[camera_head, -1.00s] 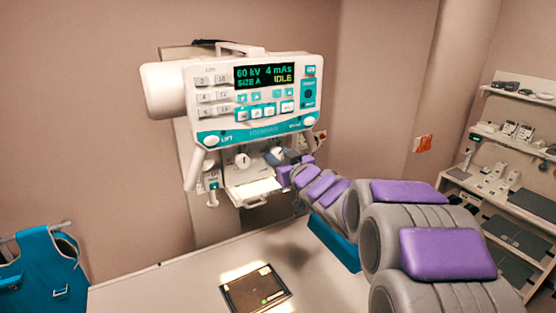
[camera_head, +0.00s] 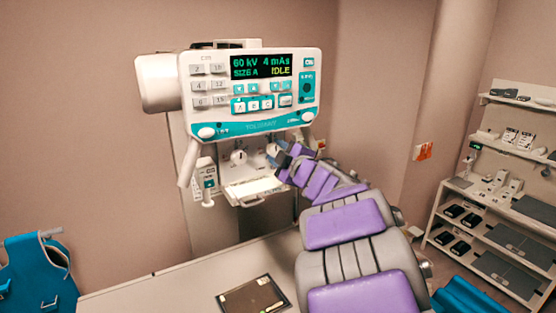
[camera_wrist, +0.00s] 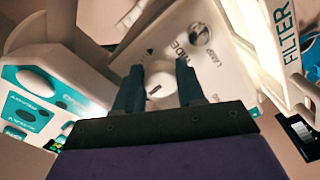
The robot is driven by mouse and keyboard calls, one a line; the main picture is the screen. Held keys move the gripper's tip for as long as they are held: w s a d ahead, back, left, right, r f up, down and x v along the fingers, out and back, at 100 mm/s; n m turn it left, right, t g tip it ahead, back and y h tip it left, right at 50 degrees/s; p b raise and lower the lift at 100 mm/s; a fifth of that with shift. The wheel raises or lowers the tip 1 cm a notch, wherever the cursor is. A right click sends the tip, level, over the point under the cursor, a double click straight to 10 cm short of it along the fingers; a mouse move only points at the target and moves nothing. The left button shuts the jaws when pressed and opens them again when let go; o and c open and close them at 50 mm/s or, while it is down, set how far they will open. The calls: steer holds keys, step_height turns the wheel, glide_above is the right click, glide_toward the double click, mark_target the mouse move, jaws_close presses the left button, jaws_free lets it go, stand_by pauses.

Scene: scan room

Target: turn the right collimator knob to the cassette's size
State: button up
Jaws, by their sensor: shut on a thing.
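The x-ray head's control panel (camera_head: 250,90) reads 60 kV, 4 mAs, SIZE A, IDLE. Below it is the white collimator (camera_head: 255,187), with the left knob (camera_head: 238,157) clear. My gripper (camera_head: 276,155) is at the right knob (camera_head: 271,149), which it partly hides. In the wrist view, my gripper's dark fingers (camera_wrist: 160,90) stand either side of the right knob (camera_wrist: 157,84) on the white face, shut on it. The knob's pointer setting is too small to read. The dark cassette (camera_head: 253,297) lies on the table, with no light patch on it.
The pale table (camera_head: 165,284) lies below the x-ray head. A handle (camera_head: 188,162) hangs left of the collimator. A blue apron (camera_head: 38,275) hangs at left. Shelves (camera_head: 490,215) with equipment stand at right. In the wrist view, a FILTER-marked part (camera_wrist: 285,40) is close at right.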

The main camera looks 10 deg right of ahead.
steer(key=shift+s+f+n+b, duration=0.1)
steer(key=shift+f+n+b, duration=0.1)
steer(key=shift+n+b, duration=1.05)
steer(key=shift+n+p, duration=0.35)
steer(key=shift+n, duration=0.2)
steer(key=o, duration=1)
steer(key=shift+s+a+r, duration=0.1)
steer(key=shift+s+r, duration=0.05)
steer(key=shift+s, duration=0.05)
steer(key=shift+o, duration=0.2)
steer(key=shift+w, duration=0.15)
